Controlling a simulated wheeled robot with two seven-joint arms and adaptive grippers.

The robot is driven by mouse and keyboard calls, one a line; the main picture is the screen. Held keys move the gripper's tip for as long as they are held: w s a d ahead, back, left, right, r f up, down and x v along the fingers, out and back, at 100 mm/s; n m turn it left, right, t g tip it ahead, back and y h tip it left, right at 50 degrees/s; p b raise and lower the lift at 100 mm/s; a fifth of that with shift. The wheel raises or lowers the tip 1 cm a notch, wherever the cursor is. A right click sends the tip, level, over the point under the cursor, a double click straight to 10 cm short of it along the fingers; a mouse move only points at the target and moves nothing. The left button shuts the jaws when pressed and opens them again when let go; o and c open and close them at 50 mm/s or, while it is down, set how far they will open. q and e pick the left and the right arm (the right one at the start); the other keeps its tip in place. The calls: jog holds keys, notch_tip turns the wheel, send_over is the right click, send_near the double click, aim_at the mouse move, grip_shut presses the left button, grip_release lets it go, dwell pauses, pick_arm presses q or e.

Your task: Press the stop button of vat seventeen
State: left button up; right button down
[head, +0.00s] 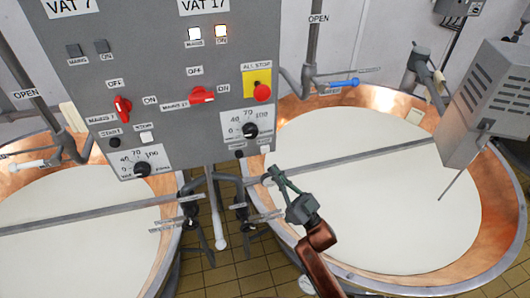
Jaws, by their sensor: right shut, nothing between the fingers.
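The grey control panel (180,60) has a VAT 7 section on the left and a VAT 17 section (203,5) on the right. Under the VAT 17 dial (249,130) sit a small dark button (239,154) and a small pale button (265,149); their labels are too small to read, so I cannot tell which is stop. My right gripper (271,176) is shut and empty, just below the pale button, in front of the right vat; contact is not visible. My left gripper is not in view.
A red mushroom button (262,92) on a yellow plate is marked ALL STOP. A red MAINS 17 switch (202,95) is beside it. VAT 7 has its own red switch (122,108) and buttons. Copper vats (383,97) of white liquid flank the pipes (218,220) below the panel.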

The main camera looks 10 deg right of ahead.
aim_at(263, 148)
jog(key=w+b, duration=0.1)
jog(key=w, duration=0.5)
jog(key=shift+b, duration=0.3)
jog(key=shift+w+a, duration=0.1)
dwell(1.1)
jog(key=shift+w, duration=0.35)
jog(key=shift+w, duration=0.45)
dwell(0.8)
jog(key=shift+s, duration=0.9)
jog(key=shift+p, duration=0.3)
